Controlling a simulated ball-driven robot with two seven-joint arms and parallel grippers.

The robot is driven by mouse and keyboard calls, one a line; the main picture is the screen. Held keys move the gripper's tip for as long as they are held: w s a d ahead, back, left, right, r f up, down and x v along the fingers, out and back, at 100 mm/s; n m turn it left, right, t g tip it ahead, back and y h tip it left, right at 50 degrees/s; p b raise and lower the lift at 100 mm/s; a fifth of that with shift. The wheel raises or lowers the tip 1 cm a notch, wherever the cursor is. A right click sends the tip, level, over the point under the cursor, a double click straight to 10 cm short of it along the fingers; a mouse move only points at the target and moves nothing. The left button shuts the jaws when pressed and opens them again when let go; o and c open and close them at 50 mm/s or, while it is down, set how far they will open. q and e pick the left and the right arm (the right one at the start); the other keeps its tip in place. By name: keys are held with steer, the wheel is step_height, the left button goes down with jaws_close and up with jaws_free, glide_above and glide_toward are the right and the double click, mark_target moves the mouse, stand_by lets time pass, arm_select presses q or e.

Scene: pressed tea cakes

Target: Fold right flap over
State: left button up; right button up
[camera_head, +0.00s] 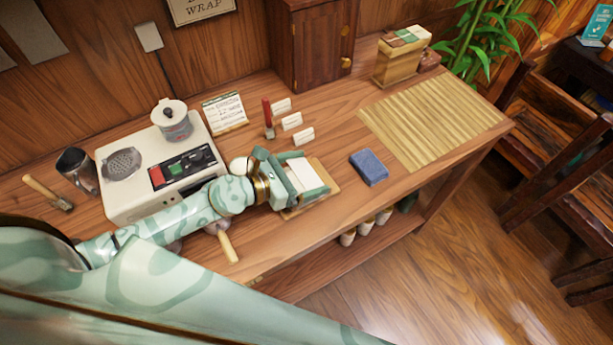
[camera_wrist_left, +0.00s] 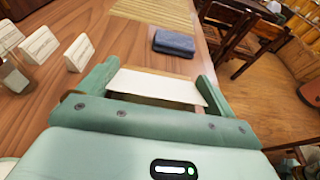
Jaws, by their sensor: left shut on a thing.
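My left gripper (camera_head: 316,172) is over the front middle of the wooden counter, above a small tan board (camera_head: 328,170). A flat white paper sheet (camera_head: 300,174) lies between its two green fingers. In the left wrist view, the white paper (camera_wrist_left: 158,86) spans the gap from finger to finger of the left gripper (camera_wrist_left: 158,70), and the gripper is shut on it. The palm hides the near part of the paper, so I cannot tell which flap this is or what lies under it. My right gripper is in neither view.
A blue folded cloth (camera_head: 369,167) lies right of the board, before a bamboo mat (camera_head: 432,120). Small white cards (camera_head: 292,121) and a red-handled tool (camera_head: 268,117) stand behind the gripper. A cream appliance (camera_head: 150,170) is at left. Bare counter lies around the cloth.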

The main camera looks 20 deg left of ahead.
arm_select(q)
steer(key=shift+f, duration=0.25)
steer(key=shift+r, duration=0.2)
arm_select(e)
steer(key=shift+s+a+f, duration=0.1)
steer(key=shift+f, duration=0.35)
arm_select(q)
steer(key=o, duration=0.7)
steer(key=shift+a, duration=0.1)
steer(key=shift+s, duration=0.1)
